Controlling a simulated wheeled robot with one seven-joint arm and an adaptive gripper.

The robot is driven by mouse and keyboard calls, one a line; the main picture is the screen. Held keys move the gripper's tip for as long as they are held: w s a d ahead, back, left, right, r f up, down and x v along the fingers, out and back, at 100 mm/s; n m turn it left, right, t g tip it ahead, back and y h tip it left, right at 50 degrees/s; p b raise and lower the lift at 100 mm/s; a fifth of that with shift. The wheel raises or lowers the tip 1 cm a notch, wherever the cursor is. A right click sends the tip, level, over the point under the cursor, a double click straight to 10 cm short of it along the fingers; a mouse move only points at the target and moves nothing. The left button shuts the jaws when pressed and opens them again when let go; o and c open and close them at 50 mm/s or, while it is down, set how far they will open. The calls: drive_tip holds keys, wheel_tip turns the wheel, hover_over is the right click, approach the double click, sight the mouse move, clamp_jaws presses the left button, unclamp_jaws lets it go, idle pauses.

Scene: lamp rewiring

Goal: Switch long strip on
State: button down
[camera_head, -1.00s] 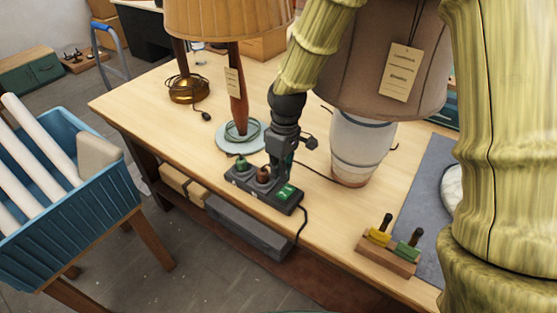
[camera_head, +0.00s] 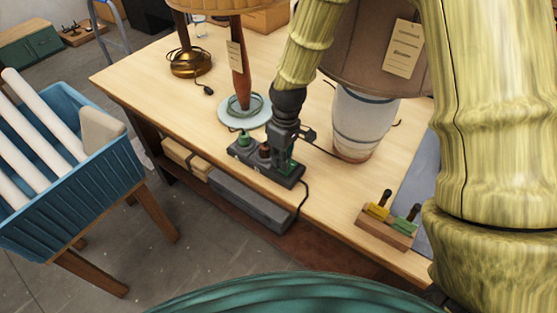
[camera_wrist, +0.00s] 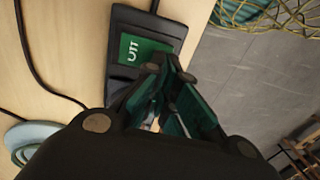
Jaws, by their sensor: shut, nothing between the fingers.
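The long dark power strip (camera_head: 291,181) lies along the front edge of the wooden bench. A green plug and a brown plug (camera_head: 265,149) sit in it, left of my gripper. My gripper (camera_head: 284,170) points down at the strip's right end, shut and empty, and covers the green switch in the head view. In the wrist view, the strip (camera_wrist: 150,20) shows with its green rocker switch (camera_wrist: 133,50), which bears white marks. The closed fingertips (camera_wrist: 168,62) are beside the switch's lower right part. I cannot tell whether they touch it or how the rocker is set.
A lamp with a red-brown stem (camera_head: 237,77) stands behind the strip, and a white-based lamp (camera_head: 360,123) is to the right. A wooden block with yellow and green pieces (camera_head: 386,230) is near the front edge. A blue crate of white tubes (camera_head: 80,205) stands at left.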

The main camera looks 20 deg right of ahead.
drive_tip(key=shift+a+f, duration=0.1)
drive_tip(key=shift+f, duration=0.25)
drive_tip(key=shift+r, duration=0.1)
drive_tip(key=shift+w+d+r+p, duration=0.25)
drive_tip(key=shift+w+d+p, duration=0.15)
drive_tip(key=shift+d+p, duration=0.2)
drive_tip(key=r+p, duration=0.1)
drive_tip(key=r, duration=0.1)
drive_tip(key=r+p, duration=0.2)
drive_tip(key=shift+s+a+r+p, duration=0.1)
drive_tip(key=shift+s+a+p, duration=0.1)
drive_tip(key=shift+p, duration=0.1)
wheel_tip(320, 180, up, 10)
drive_tip(key=a+b, duration=0.1)
drive_tip(key=b, duration=0.2)
drive_tip(key=shift+s+f, duration=0.2)
drive_tip(key=shift+s, duration=0.15)
drive_tip(key=shift+r, duration=0.15)
idle(0.4)
